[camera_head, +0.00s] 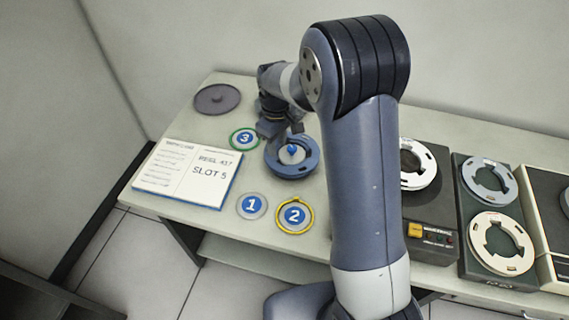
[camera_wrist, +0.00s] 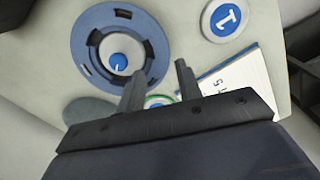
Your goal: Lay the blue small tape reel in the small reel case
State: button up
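A blue tape reel (camera_head: 292,166) lies flat on the table left of my arm, around a pale hub with a blue knob (camera_head: 292,150). In the wrist view the same reel (camera_wrist: 83,30) fills the upper left. My gripper (camera_wrist: 160,82) is open with nothing between its fingers. Its left fingertip shows at the reel's edge; I cannot tell whether it touches. In the head view the gripper (camera_head: 280,138) is at the reel's upper left, partly blurred into the arm. A flat dark grey round thing (camera_head: 217,98) lies at the back left; I cannot tell if it is the small reel case.
An open booklet reading "SLOT 5" (camera_head: 210,168) lies at left. Round numbered discs 1 (camera_head: 252,206), 2 (camera_head: 295,215) and 3 (camera_head: 244,139) lie around the reel. Tape machines with reels (camera_head: 487,183) stand right of my arm. Bare table shows by the grey round thing.

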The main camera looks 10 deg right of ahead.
aim_at(278, 167)
jog(key=shift+f+b, duration=3.1)
jog(key=shift+f, duration=1.45)
jog(key=shift+c, duration=0.4)
grip_shut()
jog(key=shift+r, duration=0.1)
jog(key=shift+r+p, duration=2.15)
jog(key=shift+r, duration=0.85)
notch_tip(278, 167, up, 7)
jog(key=p, duration=0.5)
